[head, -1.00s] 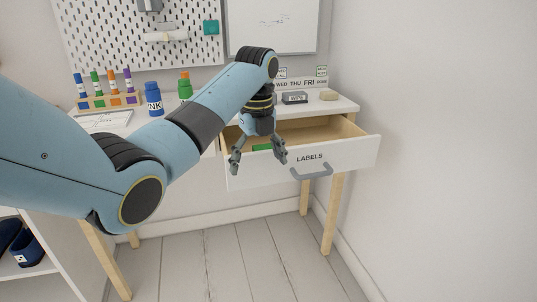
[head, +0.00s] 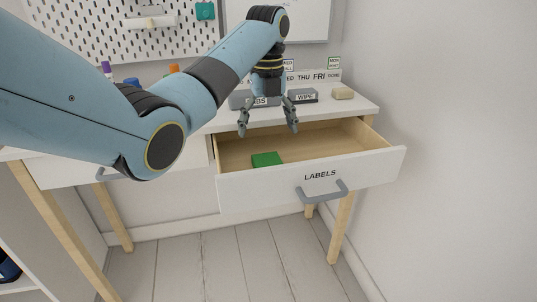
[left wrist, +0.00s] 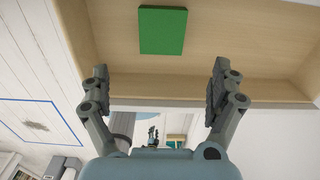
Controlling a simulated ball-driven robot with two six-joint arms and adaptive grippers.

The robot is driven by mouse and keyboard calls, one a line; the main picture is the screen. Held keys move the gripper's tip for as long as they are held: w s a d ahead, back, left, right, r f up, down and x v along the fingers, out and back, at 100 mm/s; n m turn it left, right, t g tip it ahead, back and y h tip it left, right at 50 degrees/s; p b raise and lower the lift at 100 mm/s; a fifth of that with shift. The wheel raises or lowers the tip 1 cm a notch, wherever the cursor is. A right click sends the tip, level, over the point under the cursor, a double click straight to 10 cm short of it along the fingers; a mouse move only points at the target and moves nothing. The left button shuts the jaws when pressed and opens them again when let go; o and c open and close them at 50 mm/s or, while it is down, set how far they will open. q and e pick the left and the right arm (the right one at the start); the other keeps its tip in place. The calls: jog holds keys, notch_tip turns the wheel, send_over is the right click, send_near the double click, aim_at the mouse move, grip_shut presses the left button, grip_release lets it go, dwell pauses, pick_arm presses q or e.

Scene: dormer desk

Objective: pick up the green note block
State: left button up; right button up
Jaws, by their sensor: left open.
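The green note block (head: 266,160) lies flat inside the open drawer, toward its front left, near the inside of the front panel. It also shows whole in the left wrist view (left wrist: 163,31), at the top middle, beyond the fingertips. My left gripper (head: 268,130) is open and empty. It points down above the drawer (head: 311,180), and in the head view it shows above the block, apart from it. In the left wrist view the two fingers (left wrist: 159,88) are spread wide with nothing between them.
The drawer is labelled LABELS and has a grey handle (head: 322,193). Behind it on the desk stand grey boxes (head: 303,96), a beige block (head: 343,93) and a weekday strip. A white wall (head: 450,120) is close on the right. The drawer's right part is empty.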

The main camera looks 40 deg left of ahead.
aim_at(267, 160)
pick_arm(q)
notch_tip(267, 160, down, 2)
jog(key=shift+w+a+f+b, duration=0.1)
jog(key=shift+b, duration=0.25)
notch_tip(267, 160, down, 2)
jog(key=shift+f+b, duration=0.25)
jog(key=shift+b, duration=0.1)
jog(key=shift+f, duration=0.35)
jog(key=shift+w+f, duration=0.1)
jog(key=shift+f, duration=0.2)
jog(key=f, duration=0.1)
jog(key=f+b, duration=0.2)
jog(key=f, duration=0.1)
jog(key=shift+w+a, duration=0.25)
jog(key=shift+a, duration=0.05)
jog(key=shift+f, duration=0.25)
jog(key=c, duration=1.3)
pick_arm(e)
jog(key=s+f, duration=0.1)
jog(key=s+d+f, duration=0.1)
jog(key=f, duration=0.1)
jog(key=shift+s+d+f, duration=0.1)
jog(key=shift+d+f, duration=0.05)
jog(key=shift+f, duration=0.15)
